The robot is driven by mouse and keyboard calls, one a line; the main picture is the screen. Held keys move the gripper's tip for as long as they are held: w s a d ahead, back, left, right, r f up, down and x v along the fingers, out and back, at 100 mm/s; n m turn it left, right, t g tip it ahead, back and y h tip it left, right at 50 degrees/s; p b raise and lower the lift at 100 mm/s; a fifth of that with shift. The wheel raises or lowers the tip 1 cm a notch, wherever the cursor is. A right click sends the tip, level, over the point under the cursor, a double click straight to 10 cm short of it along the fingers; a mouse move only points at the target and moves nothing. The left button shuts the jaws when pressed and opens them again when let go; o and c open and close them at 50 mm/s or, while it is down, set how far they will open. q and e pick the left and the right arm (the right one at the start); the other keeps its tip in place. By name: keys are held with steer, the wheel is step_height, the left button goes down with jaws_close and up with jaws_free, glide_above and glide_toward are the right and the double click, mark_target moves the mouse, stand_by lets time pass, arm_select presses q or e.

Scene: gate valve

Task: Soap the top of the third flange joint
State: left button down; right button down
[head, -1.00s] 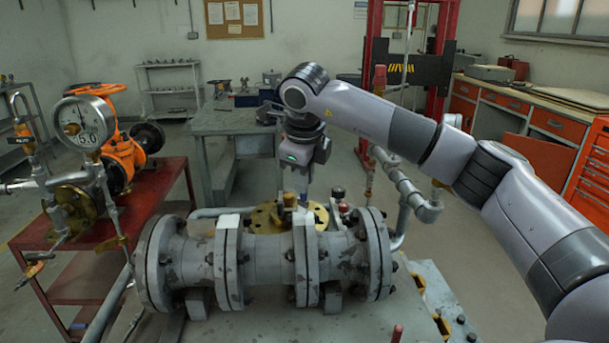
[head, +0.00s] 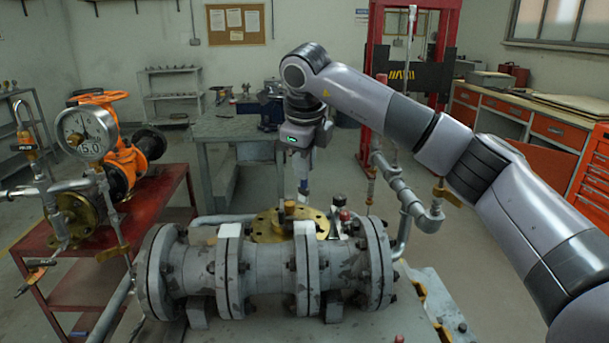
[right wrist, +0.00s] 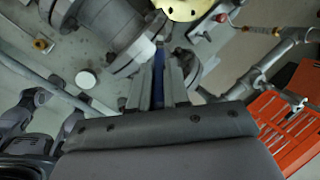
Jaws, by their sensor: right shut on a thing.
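A grey flanged pipe (head: 270,262) lies across the front in the head view. Counting from the left, its third flange joint (head: 307,272) stands right of the middle and has a pale patch (head: 303,229) along its top. The second joint (head: 230,275) has a similar white patch. My right gripper (head: 304,186) points down above and behind the third joint, apart from it. It is shut on a slim blue tool, which also shows between the fingers (right wrist: 158,72) in the right wrist view. The tool's lower end is hard to make out. My left gripper is out of view.
A brass flange (head: 265,231) lies behind the pipe, with small dark and red-topped items (head: 342,215) beside it. A pressure gauge (head: 87,133) and orange valve (head: 125,160) stand on a red table at left. A thin riser pipe (head: 412,205) stands at right.

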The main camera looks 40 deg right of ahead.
steer(key=shift+r, duration=0.7)
steer(key=shift+r, duration=1.5)
steer(key=shift+s+a+f+b, duration=0.2)
steer(key=shift+s+f+b, duration=0.3)
steer(key=shift+b, duration=0.3)
steer(key=shift+s+a+f+b, duration=0.3)
steer(key=shift+s+b, duration=0.15)
steer(key=shift+b, duration=0.05)
